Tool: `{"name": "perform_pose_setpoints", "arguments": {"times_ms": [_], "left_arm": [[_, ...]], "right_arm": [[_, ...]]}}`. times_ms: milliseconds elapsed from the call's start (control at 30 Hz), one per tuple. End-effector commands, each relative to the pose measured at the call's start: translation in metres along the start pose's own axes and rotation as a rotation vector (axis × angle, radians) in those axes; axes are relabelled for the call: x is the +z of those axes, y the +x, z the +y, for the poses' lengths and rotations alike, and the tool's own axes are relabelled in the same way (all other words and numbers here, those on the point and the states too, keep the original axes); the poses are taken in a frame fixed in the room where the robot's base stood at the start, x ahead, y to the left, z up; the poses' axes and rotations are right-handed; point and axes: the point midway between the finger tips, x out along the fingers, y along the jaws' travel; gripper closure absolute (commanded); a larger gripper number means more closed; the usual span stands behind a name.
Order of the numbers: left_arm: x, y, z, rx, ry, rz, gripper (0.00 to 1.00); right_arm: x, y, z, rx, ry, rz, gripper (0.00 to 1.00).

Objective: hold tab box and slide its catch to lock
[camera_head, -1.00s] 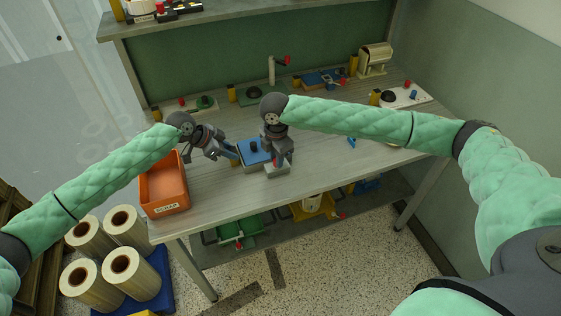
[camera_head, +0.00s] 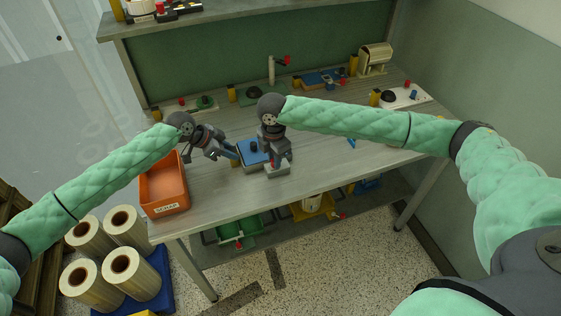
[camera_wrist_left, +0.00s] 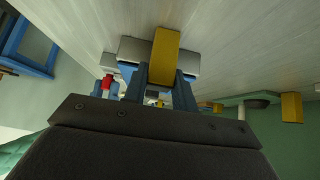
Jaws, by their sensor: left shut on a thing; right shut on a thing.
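The tab box (camera_head: 251,146), with a blue top and a dark knob, stands on the bench between my grippers. It shows grey and blue in the left wrist view (camera_wrist_left: 130,48). My left gripper (camera_head: 235,156) is at its left side, shut on a yellow tab (camera_wrist_left: 165,52) that lies between its fingers. My right gripper (camera_head: 277,165) is at its front right, low over a light grey block (camera_head: 279,173). It is shut on the catch, which its fingers largely hide. A small red part (camera_wrist_left: 107,82) shows beside the box in the left wrist view.
An orange scrap bin (camera_head: 163,190) stands left of the box, close to my left arm. Several fixtures line the back of the bench, including a white plate (camera_head: 405,97) with knobs. The bench front right is mostly clear.

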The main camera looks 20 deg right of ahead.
Motion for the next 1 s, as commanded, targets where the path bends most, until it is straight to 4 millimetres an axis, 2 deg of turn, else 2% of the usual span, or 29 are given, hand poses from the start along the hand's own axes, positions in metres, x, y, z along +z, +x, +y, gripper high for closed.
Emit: {"name": "perform_pose_setpoints", "arguments": {"times_ms": [167, 200, 300, 667, 867, 1000], "left_arm": [[-0.001, 0.001, 0.001, 0.001, 0.001, 0.001, 1.00], [-0.001, 0.001, 0.001, 0.001, 0.001, 0.001, 1.00], [-0.001, 0.000, 0.001, 0.001, 0.001, 0.001, 1.00], [-0.001, 0.000, 0.000, 0.000, 0.000, 0.001, 1.00], [-0.001, 0.000, 0.000, 0.000, 0.000, 0.001, 1.00], [0.000, 0.000, 0.000, 0.000, 0.000, 0.001, 1.00]], "right_arm": [[-0.003, 0.000, 0.001, 0.001, -0.001, 0.001, 0.99], [-0.003, 0.000, 0.001, 0.001, 0.000, 0.001, 0.74], [-0.003, 0.000, 0.001, 0.001, 0.000, 0.001, 0.54], [-0.002, -0.003, 0.001, 0.001, 0.000, 0.000, 0.54], [-0.002, -0.028, 0.001, 0.002, 0.000, 0.001, 0.54], [-0.002, -0.056, 0.002, 0.003, 0.000, 0.001, 0.54]]}}
